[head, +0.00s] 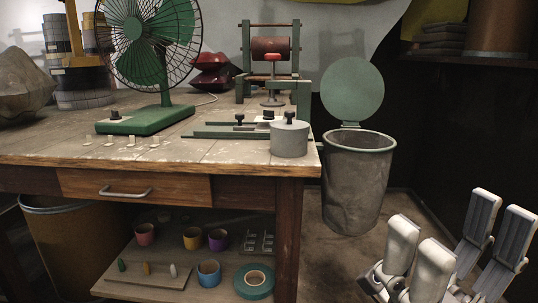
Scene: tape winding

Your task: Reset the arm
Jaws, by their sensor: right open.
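My right gripper (456,245) is at the lower right of the head view. Its pale and grey fingers point up and are spread wide apart, with nothing between them. It is to the right of the workbench and in front of the metal bin, clear of both in the picture. My left arm and gripper are not in view.
A green fan (150,60) stands on the bench, and a grey cylinder (289,139) is at its right corner. The metal bin (356,185) has its green lid (352,90) raised. Tape rolls, one of them teal (254,281), lie on the lower shelf. Floor shows beside the bin.

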